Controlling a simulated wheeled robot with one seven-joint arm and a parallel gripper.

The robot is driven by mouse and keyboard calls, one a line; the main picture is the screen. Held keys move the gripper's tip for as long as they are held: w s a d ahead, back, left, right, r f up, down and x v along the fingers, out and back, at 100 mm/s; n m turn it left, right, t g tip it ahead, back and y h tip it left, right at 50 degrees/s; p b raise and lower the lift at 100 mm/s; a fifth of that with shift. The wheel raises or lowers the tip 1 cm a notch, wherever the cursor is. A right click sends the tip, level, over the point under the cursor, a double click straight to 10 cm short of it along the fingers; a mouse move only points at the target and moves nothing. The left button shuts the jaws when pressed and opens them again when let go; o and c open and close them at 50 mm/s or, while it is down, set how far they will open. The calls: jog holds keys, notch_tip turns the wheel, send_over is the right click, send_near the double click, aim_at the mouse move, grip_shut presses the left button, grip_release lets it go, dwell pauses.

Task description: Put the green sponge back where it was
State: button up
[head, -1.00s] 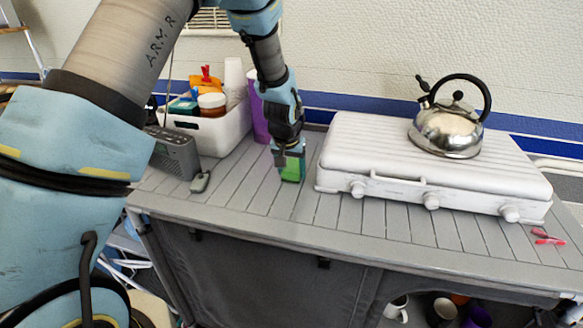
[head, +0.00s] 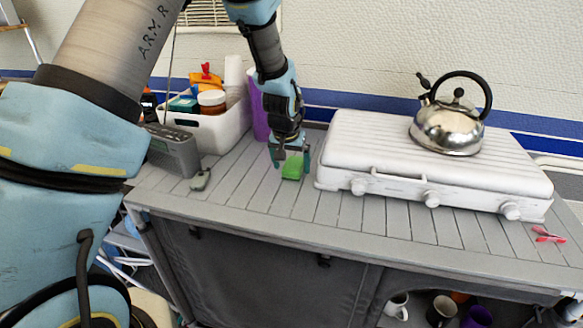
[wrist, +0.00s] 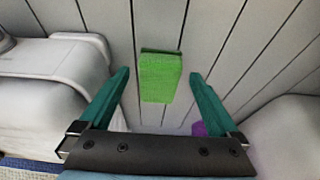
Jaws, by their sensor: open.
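The green sponge (head: 292,168) is on the grey slatted counter, between the white bin and the white stove. My gripper (head: 290,164) is right above it with its fingers spread. In the wrist view the sponge (wrist: 160,77) shows between the two teal fingers of my gripper (wrist: 160,80), with a gap on each side, so neither finger touches it. Part of the sponge is hidden behind the fingers in the head view.
The white stove (head: 385,186) with a metal kettle (head: 448,127) stands close on the right. A white bin (head: 215,135), a purple object (head: 260,115), a grey radio (head: 174,152) and a small grey item (head: 201,180) are on the left.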

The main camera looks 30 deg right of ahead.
jog(key=b+v, duration=0.2)
jog(key=v, duration=0.9)
jog(key=a+n+y, duration=0.2)
jog(key=a+n, duration=0.3)
jog(key=a, duration=2.4)
jog(key=shift+f+g, duration=0.2)
jog(key=shift+g, duration=0.1)
jog(key=shift+o, duration=0.2)
jog(key=s+a+n, duration=0.2)
jog(key=s+a, duration=0.3)
jog(key=a, duration=0.3)
jog(key=shift+s+f+g, duration=0.25)
jog(key=shift+f+g, duration=0.05)
jog(key=shift+f, duration=0.1)
jog(key=m+t+h+b, duration=0.2)
jog(key=m+t+h, duration=0.25)
jog(key=m, duration=0.25)
send_near(294, 163)
jog(key=x, duration=0.4)
jog(key=shift+s+d+h, duration=0.1)
jog(key=shift+s+h, duration=0.15)
jog(key=shift+s, duration=0.05)
jog(key=shift+w+a+p+x, duration=0.1)
jog(key=shift+p+x, duration=0.2)
jog(key=shift+x, duration=1.3)
jog(key=shift+w+a+p+x, duration=0.15)
jog(key=shift+p+x, duration=0.1)
jog(key=shift+x, duration=1.35)
